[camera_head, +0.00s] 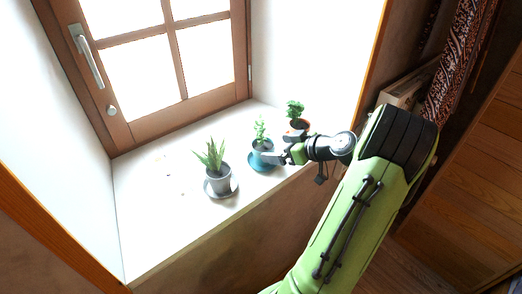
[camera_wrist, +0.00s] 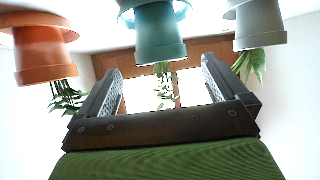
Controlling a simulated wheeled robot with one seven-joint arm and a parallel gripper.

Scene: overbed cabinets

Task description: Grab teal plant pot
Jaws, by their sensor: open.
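The teal plant pot (camera_head: 262,159) stands upright on the window sill, in a matching saucer, with a small green plant in it. My gripper (camera_head: 275,149) reaches in from the right and is beside this pot in the head view. In the wrist view, which is upside down, the teal pot (camera_wrist: 157,38) is at the top centre, in line with the gap between the two fingers. My gripper (camera_wrist: 161,66) is open there, with nothing between its fingers. Whether a finger touches the pot I cannot tell.
A grey pot (camera_head: 219,181) with a spiky plant stands left of the teal pot. A terracotta pot (camera_head: 299,125) stands behind and to the right, partly hidden by my gripper. The window (camera_head: 150,60) is behind. The sill (camera_head: 150,220) is mostly clear at the left.

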